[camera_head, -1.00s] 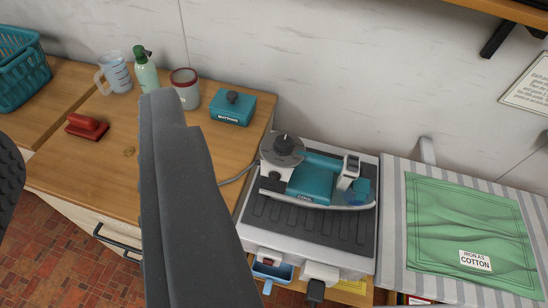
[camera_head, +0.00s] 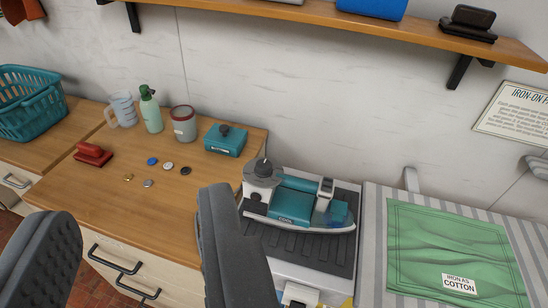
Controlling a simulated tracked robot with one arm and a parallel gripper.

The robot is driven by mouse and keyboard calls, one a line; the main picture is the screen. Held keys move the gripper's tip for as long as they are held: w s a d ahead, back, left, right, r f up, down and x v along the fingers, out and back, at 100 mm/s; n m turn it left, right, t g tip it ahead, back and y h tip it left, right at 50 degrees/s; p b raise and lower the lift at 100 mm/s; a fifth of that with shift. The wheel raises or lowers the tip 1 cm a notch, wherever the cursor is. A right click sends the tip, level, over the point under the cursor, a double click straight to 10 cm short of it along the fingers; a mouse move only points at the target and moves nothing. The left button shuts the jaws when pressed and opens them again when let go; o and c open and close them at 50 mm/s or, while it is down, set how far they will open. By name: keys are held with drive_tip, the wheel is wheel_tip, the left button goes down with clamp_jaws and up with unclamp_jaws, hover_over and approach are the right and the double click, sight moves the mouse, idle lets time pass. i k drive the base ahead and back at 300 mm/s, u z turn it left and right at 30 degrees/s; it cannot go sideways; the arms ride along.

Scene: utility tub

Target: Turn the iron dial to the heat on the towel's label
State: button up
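The teal and white iron (camera_head: 290,208) lies on a dark ribbed rest (camera_head: 300,244) right of the wooden counter. Its grey round dial (camera_head: 262,172) with a black knob sits at the iron's left end; its markings are too small to read. The green towel (camera_head: 445,240) lies on the striped board at right, and its white label (camera_head: 460,283) reads "IRON AS COTTON". My gripper (camera_head: 138,204) is open and empty, its two dark fingers wide apart in front of the counter. The right finger is left of the iron in the picture and hides part of the rest's left side.
The counter holds a teal box (camera_head: 225,140), a canister (camera_head: 184,124), a green spray bottle (camera_head: 151,110), a measuring jug (camera_head: 122,110), a red brush-like object (camera_head: 93,154) and several loose buttons (camera_head: 168,166). A shelf (camera_head: 330,18) runs above. A notice (camera_head: 518,115) hangs at right.

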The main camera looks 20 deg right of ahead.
sight(263, 169)
drive_tip(key=i, duration=0.85)
drive_tip(key=u, duration=0.05)
